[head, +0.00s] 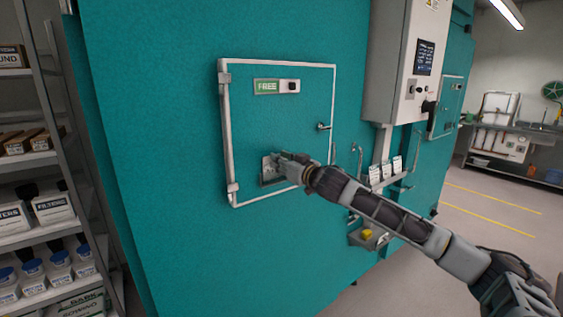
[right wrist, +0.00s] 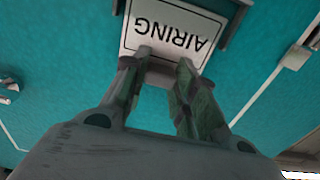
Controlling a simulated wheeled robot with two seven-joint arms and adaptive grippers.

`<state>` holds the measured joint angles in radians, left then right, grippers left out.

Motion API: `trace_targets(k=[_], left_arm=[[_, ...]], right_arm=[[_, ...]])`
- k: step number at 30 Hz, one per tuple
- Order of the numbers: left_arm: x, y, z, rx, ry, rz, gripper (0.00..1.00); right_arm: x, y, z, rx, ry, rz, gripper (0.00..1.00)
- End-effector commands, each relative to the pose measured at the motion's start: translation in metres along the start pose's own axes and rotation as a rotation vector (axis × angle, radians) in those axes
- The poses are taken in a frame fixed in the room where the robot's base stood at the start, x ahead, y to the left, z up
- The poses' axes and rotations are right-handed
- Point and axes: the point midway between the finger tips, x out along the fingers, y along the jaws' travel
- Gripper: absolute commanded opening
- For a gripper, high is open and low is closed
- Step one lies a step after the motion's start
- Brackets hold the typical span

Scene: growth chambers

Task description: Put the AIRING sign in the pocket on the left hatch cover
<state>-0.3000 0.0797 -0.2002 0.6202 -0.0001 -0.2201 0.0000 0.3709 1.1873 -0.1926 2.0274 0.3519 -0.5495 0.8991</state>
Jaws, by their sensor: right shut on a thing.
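The left hatch cover (head: 290,130) is a teal panel in a white frame, shut in the chamber wall. Its grey pocket (head: 264,182) is low on the left side. My right gripper (head: 285,165) is at the pocket, shut on the white AIRING sign (right wrist: 172,28). In the right wrist view the fingertips (right wrist: 164,58) pinch the sign's edge, and the lettering looks upside down. Dark pocket edges (right wrist: 236,24) show beside the sign; the sign appears at or inside the pocket, but how deep is hidden. My left gripper is not in view.
A green FREE indicator (head: 267,87) is above the pocket, and a latch (head: 323,127) is at the cover's right. More signs (head: 386,171) stand in a rack under a grey control box (head: 402,65). A stocked shelf (head: 42,158) is at the left.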

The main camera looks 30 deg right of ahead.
Motion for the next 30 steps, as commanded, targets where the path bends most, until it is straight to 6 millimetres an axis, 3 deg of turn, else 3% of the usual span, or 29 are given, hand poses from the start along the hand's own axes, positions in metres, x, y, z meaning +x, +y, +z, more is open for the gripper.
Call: trace_targets(k=[30], left_arm=[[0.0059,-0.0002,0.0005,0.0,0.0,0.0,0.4]], right_arm=[[0.0,-0.0001,0.0086,0.001,0.0,0.0,0.03]])
